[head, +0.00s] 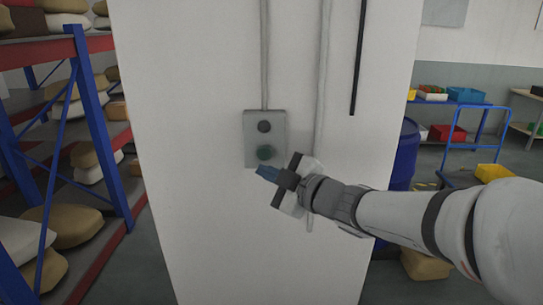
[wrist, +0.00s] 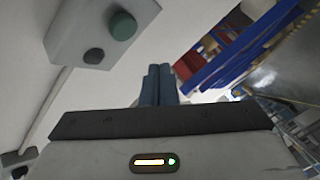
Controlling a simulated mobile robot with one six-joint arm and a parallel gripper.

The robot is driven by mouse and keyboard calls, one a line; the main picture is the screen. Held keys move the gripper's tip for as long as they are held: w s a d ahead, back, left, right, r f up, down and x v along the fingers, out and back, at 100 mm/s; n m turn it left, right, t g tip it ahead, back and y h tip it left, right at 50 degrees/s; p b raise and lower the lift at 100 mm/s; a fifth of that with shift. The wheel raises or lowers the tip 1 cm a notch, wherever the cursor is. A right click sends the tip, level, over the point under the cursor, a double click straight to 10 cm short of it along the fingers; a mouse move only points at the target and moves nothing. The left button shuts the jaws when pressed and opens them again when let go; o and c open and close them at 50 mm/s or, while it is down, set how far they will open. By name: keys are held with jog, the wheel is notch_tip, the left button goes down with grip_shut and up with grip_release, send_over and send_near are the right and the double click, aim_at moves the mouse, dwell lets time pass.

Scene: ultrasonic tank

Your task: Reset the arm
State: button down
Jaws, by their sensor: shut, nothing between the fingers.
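My gripper (head: 267,173) is in front of the white pillar in the head view, with its fingertips just below and beside the green button. In the wrist view my gripper (wrist: 157,72) shows two blue fingers pressed together with nothing between them. A grey control box (head: 249,143) is fixed to the pillar. It carries a dark button (head: 264,127) above a green button (head: 266,152). In the wrist view the box (wrist: 78,30) is at the upper left, with the green button (wrist: 123,25) and the dark button (wrist: 94,56). The fingers look apart from the box there.
The white pillar (head: 210,220) stands close in front. A blue and red rack (head: 88,110) with sacks is at the left. A blue barrel (head: 405,155) stands behind my arm at the right. A blue cart (head: 480,140) and tables with bins are farther back.

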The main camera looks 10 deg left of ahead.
jog(key=w+d+f+m+t+h, duration=0.2)
jog(key=w+d+m+t+h, duration=0.2)
jog(key=d+m+h, duration=0.5)
jog(key=s+d+f+m+g+h, duration=0.1)
jog(key=s+d+f+m+h, duration=0.15)
jog(key=d, duration=0.55)
jog(key=s+d+f+m+g+h, duration=0.1)
jog(key=s+d+f+m+h, duration=0.15)
jog(key=d, duration=0.45)
jog(key=s+d+f+m+g, duration=0.2)
jog(key=s+f+m+g, duration=0.1)
jog(key=s, duration=0.5)
jog(key=s+d+f+m+g, duration=0.3)
jog(key=s+f+m+g, duration=0.1)
jog(key=s, duration=0.4)
jog(key=shift+s+d+f+m+g+h, duration=0.3)
jog(key=shift+d+f+h, duration=0.1)
jog(key=shift+f, duration=0.45)
